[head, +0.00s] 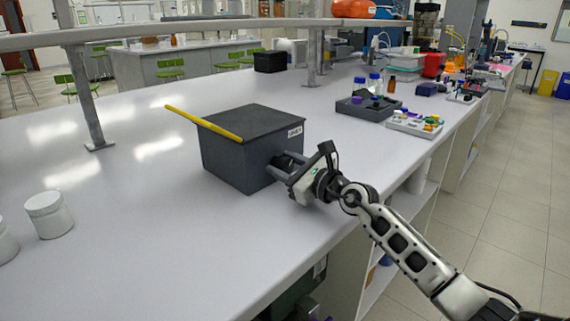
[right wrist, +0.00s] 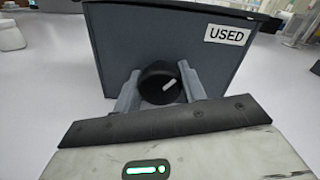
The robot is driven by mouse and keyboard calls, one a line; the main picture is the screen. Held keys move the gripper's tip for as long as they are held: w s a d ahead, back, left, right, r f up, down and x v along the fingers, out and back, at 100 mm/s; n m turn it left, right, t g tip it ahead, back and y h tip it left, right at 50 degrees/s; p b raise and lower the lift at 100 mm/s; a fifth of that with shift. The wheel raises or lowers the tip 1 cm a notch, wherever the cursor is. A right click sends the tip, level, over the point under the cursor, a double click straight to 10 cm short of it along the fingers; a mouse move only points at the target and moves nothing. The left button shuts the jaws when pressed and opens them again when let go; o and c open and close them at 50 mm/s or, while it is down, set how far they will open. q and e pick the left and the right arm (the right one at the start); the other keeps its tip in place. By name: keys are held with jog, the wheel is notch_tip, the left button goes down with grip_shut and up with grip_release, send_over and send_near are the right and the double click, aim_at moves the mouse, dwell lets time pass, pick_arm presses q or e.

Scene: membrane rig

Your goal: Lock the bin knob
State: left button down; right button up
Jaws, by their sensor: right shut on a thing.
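The dark grey bin (head: 235,155) stands on the white bench with its lid down and a yellow bar (head: 203,123) along the lid's left edge. Its front face fills the upper part of the right wrist view (right wrist: 200,45) and bears a "USED" label (right wrist: 224,34). My right gripper (head: 281,164) is at the bin's front face. In the right wrist view its two fingers (right wrist: 160,88) are shut on the knob, one on each side. My left gripper is not in view.
White jars (head: 48,214) stand at the left. A dark tray with bottles (head: 368,108) and a white rack (head: 415,123) lie behind the bin to the right. A metal rail post (head: 86,98) stands on the bench. The bench around the bin is clear.

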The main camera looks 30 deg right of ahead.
jog(key=shift+r+m+p, duration=0.2)
jog(key=shift+m+p, duration=0.3)
jog(key=shift+m, duration=0.1)
jog(key=m+p, duration=0.2)
jog(key=shift+m, duration=0.3)
jog(key=m+p, duration=0.2)
jog(key=m, duration=0.1)
jog(key=shift+d+m, duration=0.1)
jog(key=shift+m, duration=0.2)
jog(key=shift+f+m+p, duration=0.1)
jog(key=shift+m+p, duration=0.7)
jog(key=shift+m, duration=0.3)
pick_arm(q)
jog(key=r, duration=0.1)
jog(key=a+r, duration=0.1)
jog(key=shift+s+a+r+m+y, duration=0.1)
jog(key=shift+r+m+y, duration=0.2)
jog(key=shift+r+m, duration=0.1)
pick_arm(e)
jog(key=shift+m, duration=0.4)
jog(key=shift+f, duration=0.1)
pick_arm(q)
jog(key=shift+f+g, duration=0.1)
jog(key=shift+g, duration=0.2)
pick_arm(e)
jog(key=o, duration=1)
